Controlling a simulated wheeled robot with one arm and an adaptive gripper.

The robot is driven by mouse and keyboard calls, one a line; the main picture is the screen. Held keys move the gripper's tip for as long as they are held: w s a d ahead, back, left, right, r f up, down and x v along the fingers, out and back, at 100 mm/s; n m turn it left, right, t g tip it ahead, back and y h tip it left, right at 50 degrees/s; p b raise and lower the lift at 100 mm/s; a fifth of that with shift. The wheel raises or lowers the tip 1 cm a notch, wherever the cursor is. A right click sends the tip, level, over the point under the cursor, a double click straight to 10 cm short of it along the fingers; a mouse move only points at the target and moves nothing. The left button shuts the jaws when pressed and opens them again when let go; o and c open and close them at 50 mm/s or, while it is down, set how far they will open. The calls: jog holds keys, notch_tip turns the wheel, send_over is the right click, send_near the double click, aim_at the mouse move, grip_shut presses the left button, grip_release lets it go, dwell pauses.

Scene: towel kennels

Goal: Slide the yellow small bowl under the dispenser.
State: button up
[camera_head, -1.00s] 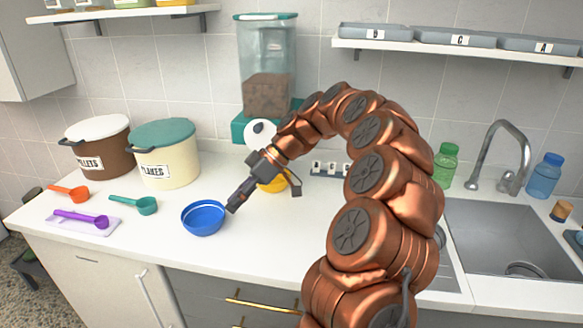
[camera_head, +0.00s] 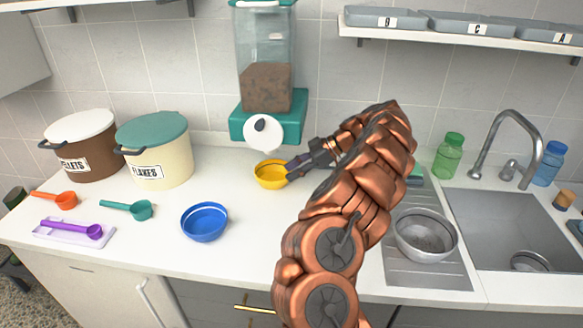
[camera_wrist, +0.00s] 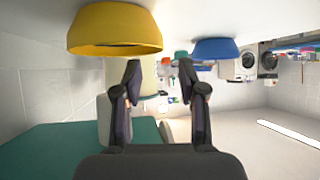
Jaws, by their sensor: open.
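The yellow small bowl (camera_head: 270,175) stands upright on the counter, in front of the dispenser's teal base and just below its white round front in the picture. The dispenser (camera_head: 267,85) has a clear tank with brown food in it. My gripper (camera_head: 291,172) is open and empty, at the bowl's right side. I cannot tell whether it touches the bowl. The wrist view is upside down. There the yellow bowl (camera_wrist: 115,28) is at upper left, near one finger and not between the fingers (camera_wrist: 160,82). The teal base (camera_wrist: 60,150) shows at lower left.
A blue bowl (camera_head: 205,221) stands in front, to the left. A metal bowl (camera_head: 426,235) is on the drainboard by the sink at right. Scoops and two tubs (camera_head: 155,150) are at left. The counter between the blue and yellow bowls is clear.

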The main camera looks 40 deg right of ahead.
aim_at(269, 185)
jog(key=shift+d, duration=0.15)
jog(key=shift+p+x, duration=1.35)
jog(key=shift+x, duration=2.5)
jog(key=shift+s+f, duration=0.1)
grip_shut()
